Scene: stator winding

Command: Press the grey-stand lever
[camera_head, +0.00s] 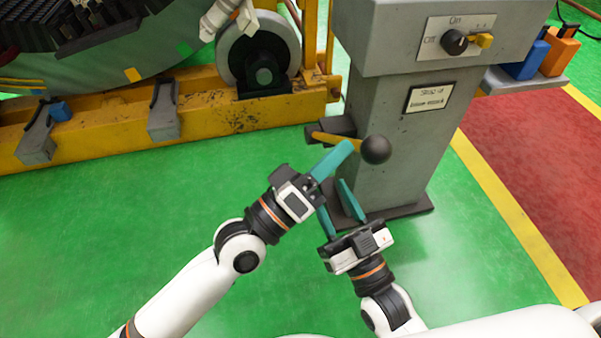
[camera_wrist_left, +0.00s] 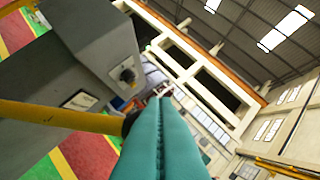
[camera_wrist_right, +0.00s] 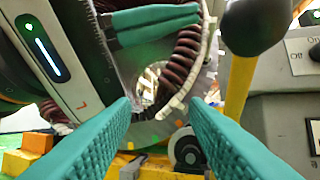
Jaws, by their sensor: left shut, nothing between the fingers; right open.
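The grey stand (camera_head: 385,105) bears a yellow lever (camera_head: 330,139) with a black ball knob (camera_head: 376,150), jutting out low on its side. My left gripper (camera_head: 349,146) is shut and empty; its teal fingertips are beside the knob and overlap the lever in the head view. Contact cannot be told. In the left wrist view the lever (camera_wrist_left: 60,116) runs in from the left and the fingers partly hide the knob (camera_wrist_left: 130,122). My right gripper (camera_head: 332,196) is open and empty, below the knob. The right wrist view shows the knob (camera_wrist_right: 255,25) at the upper right.
The stand carries an On/Off switch (camera_head: 456,42) and a label plate (camera_head: 430,97). Blue and orange blocks (camera_head: 558,55) sit on its side shelf. A yellow frame (camera_head: 215,112) with a roller wheel (camera_head: 258,55) stands at the left. The green floor in front is clear.

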